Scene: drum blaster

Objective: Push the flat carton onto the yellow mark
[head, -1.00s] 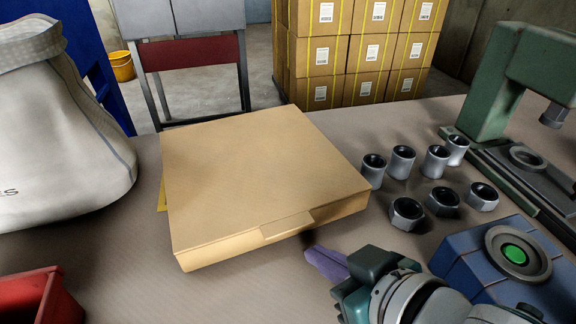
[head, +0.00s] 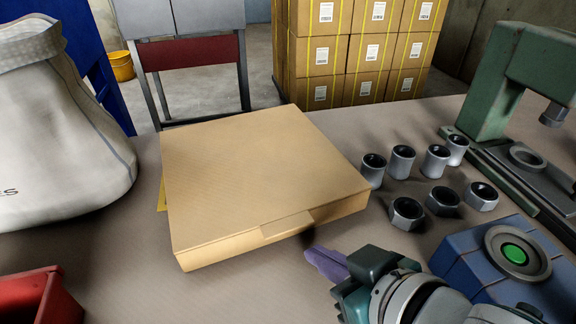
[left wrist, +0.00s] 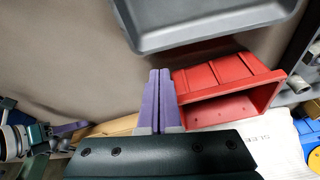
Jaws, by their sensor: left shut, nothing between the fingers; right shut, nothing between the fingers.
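The flat carton (head: 262,175) lies flat on the table in the middle of the head view. A thin piece of the yellow mark (head: 162,196) shows at the carton's left edge; the rest of the mark is hidden under it. My right gripper (head: 312,254) is shut and empty, just off the carton's near right side; I cannot tell whether it touches. My left gripper (left wrist: 158,82) is shut and empty in the left wrist view, beside a red bin. Part of the carton (left wrist: 115,127) shows behind it there.
Several metal nuts and sleeves (head: 443,201) stand right of the carton. A blue box with a green button (head: 490,262) is at the near right, a green press (head: 497,95) behind. A white sack (head: 60,130) and a red bin (head: 35,297) are at left. A grey tray (left wrist: 205,25) shows too.

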